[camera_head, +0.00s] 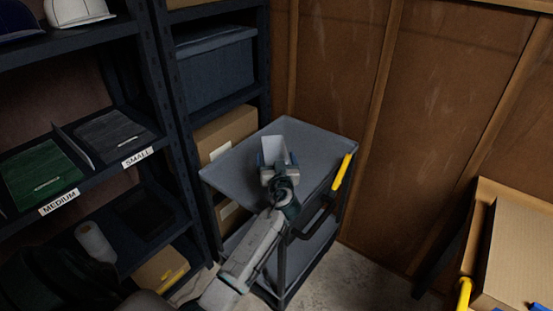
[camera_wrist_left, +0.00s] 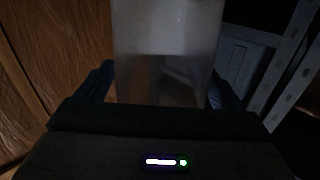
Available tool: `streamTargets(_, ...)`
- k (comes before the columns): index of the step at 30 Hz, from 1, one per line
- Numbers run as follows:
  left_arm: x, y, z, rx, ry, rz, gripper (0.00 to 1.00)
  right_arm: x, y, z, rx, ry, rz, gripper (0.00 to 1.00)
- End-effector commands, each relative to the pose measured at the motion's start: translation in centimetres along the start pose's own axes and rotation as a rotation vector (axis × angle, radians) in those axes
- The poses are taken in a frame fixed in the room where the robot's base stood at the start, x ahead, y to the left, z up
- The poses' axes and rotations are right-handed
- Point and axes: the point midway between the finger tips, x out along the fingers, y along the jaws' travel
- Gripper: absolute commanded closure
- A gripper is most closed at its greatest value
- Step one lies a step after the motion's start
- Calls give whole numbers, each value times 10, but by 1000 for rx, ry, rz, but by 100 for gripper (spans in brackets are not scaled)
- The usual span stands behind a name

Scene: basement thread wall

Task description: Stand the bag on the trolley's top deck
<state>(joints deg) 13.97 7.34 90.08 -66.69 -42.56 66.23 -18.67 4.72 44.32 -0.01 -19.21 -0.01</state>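The trolley's grey top deck (camera_head: 235,158) has a raised rim and stands against the shelving and the wood wall. My left gripper (camera_head: 277,160) is over the middle of this deck, its arm reaching in from the front. A pale, whitish bag (camera_head: 274,145) sits between its two blue fingers. In the left wrist view the translucent-looking bag (camera_wrist_left: 168,30) fills the gap between the fingers and extends past them. The gripper looks shut on it. Whether the bag's base touches the deck is hidden. My right gripper is not in view.
A yellow handle (camera_head: 343,172) is on the trolley's right side. Dark shelving on the left holds folded fabric (camera_head: 110,132), a blue bin (camera_head: 215,65) and cardboard boxes (camera_head: 226,132). A cardboard box (camera_head: 520,255) is at the right. Bare deck surrounds the gripper.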

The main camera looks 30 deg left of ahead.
Motion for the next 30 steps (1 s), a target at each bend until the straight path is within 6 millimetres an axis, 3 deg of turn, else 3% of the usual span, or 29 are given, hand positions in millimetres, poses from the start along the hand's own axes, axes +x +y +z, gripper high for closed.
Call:
streamTargets(11,-8,1,0,-3,1,1,12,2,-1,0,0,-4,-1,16)
streamTargets(24,-94,0,2,-5,0,0,12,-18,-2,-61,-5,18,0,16)
streamTargets(30,-116,0,0,-2,1,1,12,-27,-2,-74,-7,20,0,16)
